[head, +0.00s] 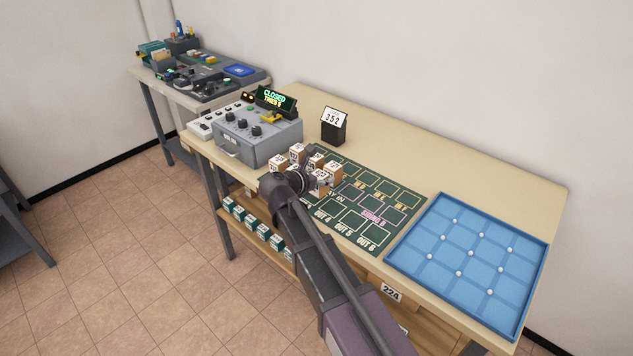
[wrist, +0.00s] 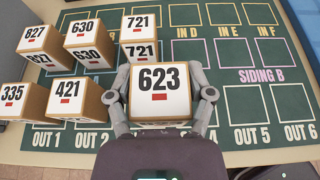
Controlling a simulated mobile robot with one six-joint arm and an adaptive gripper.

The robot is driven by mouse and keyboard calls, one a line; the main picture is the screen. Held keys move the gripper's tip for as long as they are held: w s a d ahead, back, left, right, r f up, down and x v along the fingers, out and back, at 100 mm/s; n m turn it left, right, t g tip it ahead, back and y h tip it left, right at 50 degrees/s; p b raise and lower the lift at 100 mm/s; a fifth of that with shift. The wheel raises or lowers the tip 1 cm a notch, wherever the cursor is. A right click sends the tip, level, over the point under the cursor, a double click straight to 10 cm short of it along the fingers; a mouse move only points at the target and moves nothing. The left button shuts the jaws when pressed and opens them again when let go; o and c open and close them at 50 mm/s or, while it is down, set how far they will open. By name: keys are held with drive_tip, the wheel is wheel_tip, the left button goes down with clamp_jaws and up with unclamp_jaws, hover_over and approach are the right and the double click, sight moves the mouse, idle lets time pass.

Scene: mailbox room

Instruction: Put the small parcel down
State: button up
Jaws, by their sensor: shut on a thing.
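The small parcel, a brown box with a white label reading 623 (wrist: 160,92), is between the two fingers of my gripper (wrist: 160,105) in the wrist view. The fingers are shut on its sides. It is over the green mat (wrist: 258,132), near the OUT row; whether it touches the mat I cannot tell. In the head view my gripper (head: 300,178) is over the left part of the mat, and my arm hides part of the parcels there.
Parcels 827 (wrist: 36,38), 630 (wrist: 82,32) and 721 (wrist: 140,27) stand beyond, and 335 (wrist: 16,98) and 421 (wrist: 70,92) stand left. Free mat squares lie right. A blue tray (head: 470,232) with white balls, a grey console (head: 258,138) and a 352 sign (head: 334,125) share the table.

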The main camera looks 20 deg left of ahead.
drive_tip(key=shift+w+a, duration=0.65)
drive_tip(key=shift+w, duration=0.05)
drive_tip(key=shift+f, duration=0.1)
drive_tip(key=shift+w+a, duration=0.15)
drive_tip(key=shift+w, duration=0.05)
drive_tip(key=shift+w+a+f+b, duration=0.3)
drive_tip(key=shift+f+b, duration=0.15)
drive_tip(key=shift+b, duration=0.1)
drive_tip(key=shift+f+b, duration=1.35)
drive_tip(key=o, duration=1.2)
